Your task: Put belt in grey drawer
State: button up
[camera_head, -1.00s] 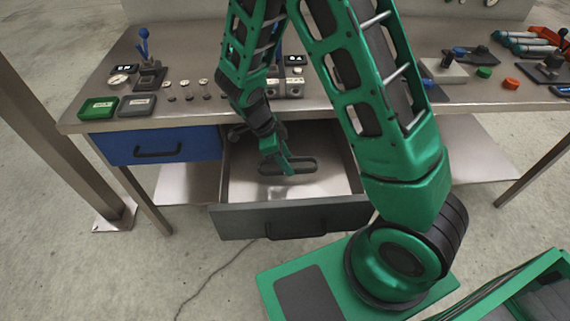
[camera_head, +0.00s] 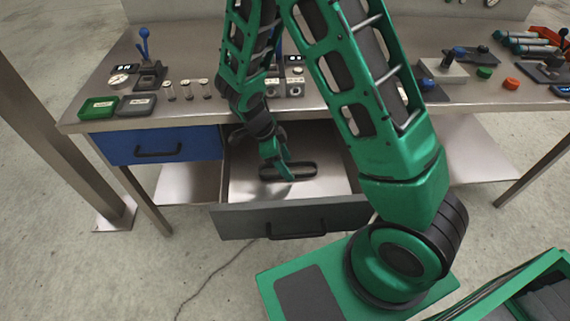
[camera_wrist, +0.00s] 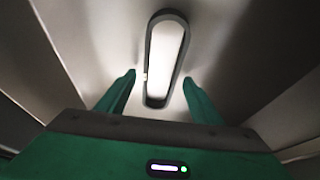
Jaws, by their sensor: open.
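The belt (camera_head: 305,165) is a dark, narrow closed loop inside the pulled-out grey drawer (camera_head: 335,217). It appears to lie on the drawer floor, with the pale floor showing through the loop. My gripper (camera_head: 283,174) reaches down into the drawer over the belt. In the wrist view my gripper (camera_wrist: 160,80) is open, with one green finger on each side of the near end of the belt (camera_wrist: 168,14). Gaps show between the fingers and the belt. The far end of the loop extends away from the gripper.
A shut blue drawer (camera_head: 185,145) is left of the grey one. The benchtop (camera_head: 225,120) above holds a green tray (camera_head: 98,108), a grey tray (camera_head: 137,104), small weights and a lever device (camera_head: 147,70). The grey drawer's side walls flank my gripper.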

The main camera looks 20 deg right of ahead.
jog(key=v, duration=1.1)
jog(key=shift+r, duration=0.25)
notch_tip(320, 180, up, 6)
jog(key=n+y, duration=0.1)
jog(key=n, duration=0.2)
send_over(298, 171)
jog(key=s+d+r+n+y, duration=0.1)
jog(key=s+d+r+n, duration=0.35)
jog(key=s+d, duration=0.3)
jog(key=s+d+r+n+y, duration=0.1)
jog(key=s+d+r+n, duration=0.1)
jog(key=s, duration=0.5)
jog(key=s+d+r+n+t+y, duration=0.1)
jog(key=s+d+r+n, duration=0.1)
jog(key=s+d+n, duration=0.2)
jog(key=s+n, duration=0.1)
jog(key=s, duration=0.2)
jog(key=shift+s+n+y, duration=0.3)
jog(key=shift+s+n, duration=0.05)
jog(key=shift+s, duration=0.05)
jog(key=shift+r, duration=0.15)
jog(key=shift+w+d+f, duration=0.1)
jog(key=shift+w+f, duration=0.15)
jog(key=shift+w, duration=0.4)
